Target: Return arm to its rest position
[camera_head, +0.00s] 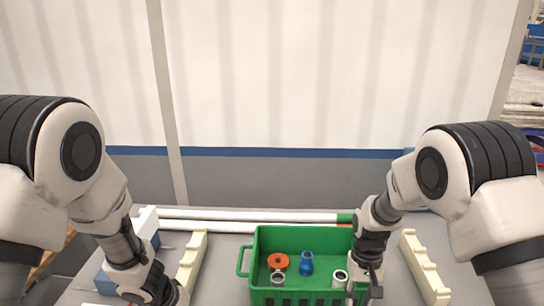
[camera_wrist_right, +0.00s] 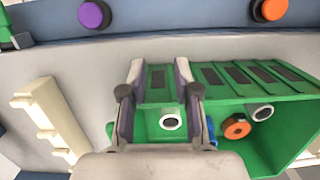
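My right gripper (camera_head: 367,288) is over the right side of the green crate (camera_head: 300,232). In the right wrist view its two fingers (camera_wrist_right: 159,72) stand apart with nothing held between them; the wall of the green crate (camera_wrist_right: 225,78) shows behind. My left gripper (camera_head: 165,292) is low at the left, near the bottom edge of the head view. Its fingertips are not clear. The crate holds an orange fitting (camera_head: 279,261), a blue fitting (camera_head: 306,263) and white-grey ring fittings (camera_head: 277,279).
Cream notched racks stand left (camera_head: 190,262) and right (camera_head: 424,267) of the crate. Long white pipes (camera_head: 235,215) lie along the back of the table, some with green or red ends. Purple (camera_wrist_right: 94,14) and orange (camera_wrist_right: 269,9) round parts show in the wrist view.

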